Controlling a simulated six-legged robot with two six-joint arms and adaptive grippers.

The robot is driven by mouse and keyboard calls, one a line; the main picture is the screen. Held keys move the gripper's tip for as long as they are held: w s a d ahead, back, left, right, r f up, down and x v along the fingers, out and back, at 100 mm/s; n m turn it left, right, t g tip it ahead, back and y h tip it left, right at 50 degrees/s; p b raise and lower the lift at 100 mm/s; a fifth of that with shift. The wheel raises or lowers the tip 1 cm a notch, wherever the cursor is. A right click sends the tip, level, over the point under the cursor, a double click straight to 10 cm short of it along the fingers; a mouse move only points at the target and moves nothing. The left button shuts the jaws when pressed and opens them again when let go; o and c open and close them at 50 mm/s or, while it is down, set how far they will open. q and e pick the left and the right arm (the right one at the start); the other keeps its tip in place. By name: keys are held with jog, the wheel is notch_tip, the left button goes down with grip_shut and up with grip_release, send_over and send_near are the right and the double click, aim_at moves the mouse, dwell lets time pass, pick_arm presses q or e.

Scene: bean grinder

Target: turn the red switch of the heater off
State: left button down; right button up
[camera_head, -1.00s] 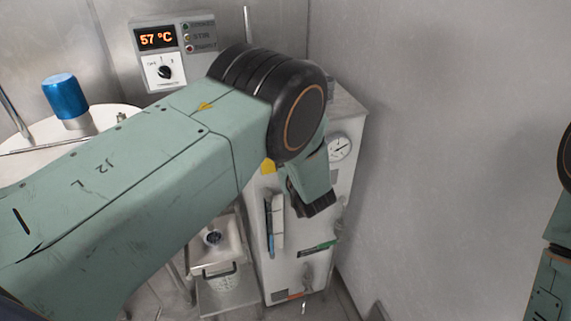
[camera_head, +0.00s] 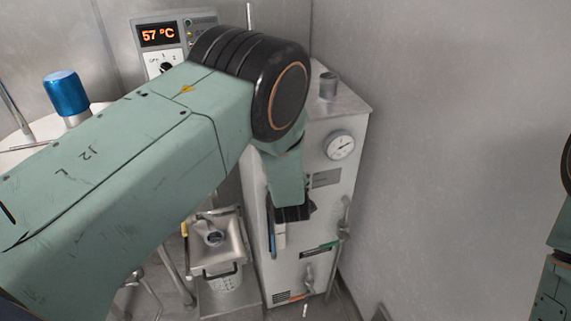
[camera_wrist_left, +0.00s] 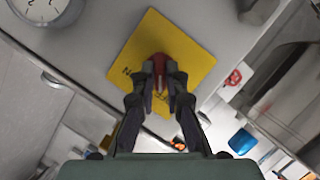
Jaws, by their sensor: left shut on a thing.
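The heater is the tall pale cabinet (camera_head: 330,240) with a round gauge (camera_head: 341,145) on its front. In the left wrist view, the red switch (camera_wrist_left: 160,60) sits on a yellow square plate (camera_wrist_left: 187,52) on the heater's face. My left gripper (camera_wrist_left: 160,80) is shut on the red switch, one finger on each side of it. The fingers cover part of the switch, so its exact angle is hard to tell. In the head view my left arm hides the switch and plate. My right gripper is out of view; only part of the right arm shows at the right edge.
A control box with a display reading 57 °C (camera_head: 158,35) is on the back wall. A blue cylinder (camera_head: 65,93) stands on a round white-topped vessel at left. A metal tray (camera_head: 225,263) is beside the heater's lower left. The grey wall at right is bare.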

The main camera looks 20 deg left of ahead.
pick_arm(q)
jog(key=shift+r, duration=0.1)
dwell(0.3)
jog(key=c, duration=1.4)
grip_release()
notch_tip(320, 180, up, 10)
jog(key=shift+f, duration=0.1)
